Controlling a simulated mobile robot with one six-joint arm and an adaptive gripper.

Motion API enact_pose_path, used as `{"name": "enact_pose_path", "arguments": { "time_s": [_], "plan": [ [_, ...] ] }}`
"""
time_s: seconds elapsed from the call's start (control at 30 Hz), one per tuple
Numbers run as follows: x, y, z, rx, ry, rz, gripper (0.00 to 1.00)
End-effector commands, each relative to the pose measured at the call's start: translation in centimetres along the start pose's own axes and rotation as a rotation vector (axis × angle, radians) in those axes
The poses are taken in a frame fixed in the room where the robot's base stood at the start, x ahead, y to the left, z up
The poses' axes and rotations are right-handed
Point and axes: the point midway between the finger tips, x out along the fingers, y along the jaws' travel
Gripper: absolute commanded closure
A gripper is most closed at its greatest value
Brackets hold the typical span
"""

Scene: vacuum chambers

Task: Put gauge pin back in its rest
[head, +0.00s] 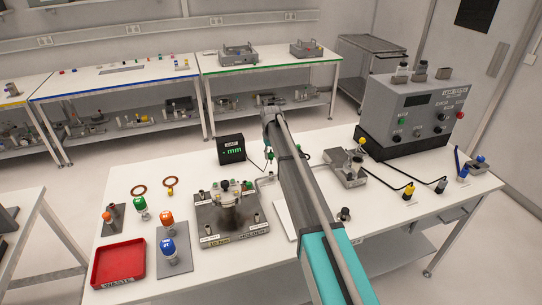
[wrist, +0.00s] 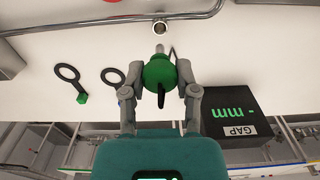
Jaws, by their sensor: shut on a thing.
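In the wrist view my gripper (wrist: 161,87) is shut on a green-bodied piece with a short metal tip, which I take as the gauge pin (wrist: 157,72). Its tip points to the top of the picture, away from my palm, and a black part hangs over its near side. A small metal ring or socket (wrist: 160,28) shows just beyond the tip, apart from it in the picture; I cannot tell whether it is the rest. In the head view my forearm covers most of my gripper. The black gap display (head: 231,149) stands left of my arm; it also shows upside down in the wrist view (wrist: 243,112).
A metal fixture plate (head: 232,222) with upright posts stands left of my arm. A red tray (head: 118,263) is at the front left. A grey control box (head: 418,110) and cables are at the right. Two dark rings lie beside the pin in the wrist view.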

Motion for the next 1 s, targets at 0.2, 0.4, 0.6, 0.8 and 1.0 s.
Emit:
{"name": "enact_pose_path", "arguments": {
  "time_s": [0.2,0.4,0.6,0.8,1.0],
  "plan": [
    [1.9,0.0,0.0,0.0,0.0,0.0,1.0],
    [3.0,0.0,0.0,0.0,0.0,0.0,1.0],
    [3.5,0.0,0.0,0.0,0.0,0.0,1.0],
    [3.5,0.0,0.0,0.0,0.0,0.0,1.0],
    [3.5,0.0,-0.1,0.0,0.0,0.0,1.0]
  ]
}}
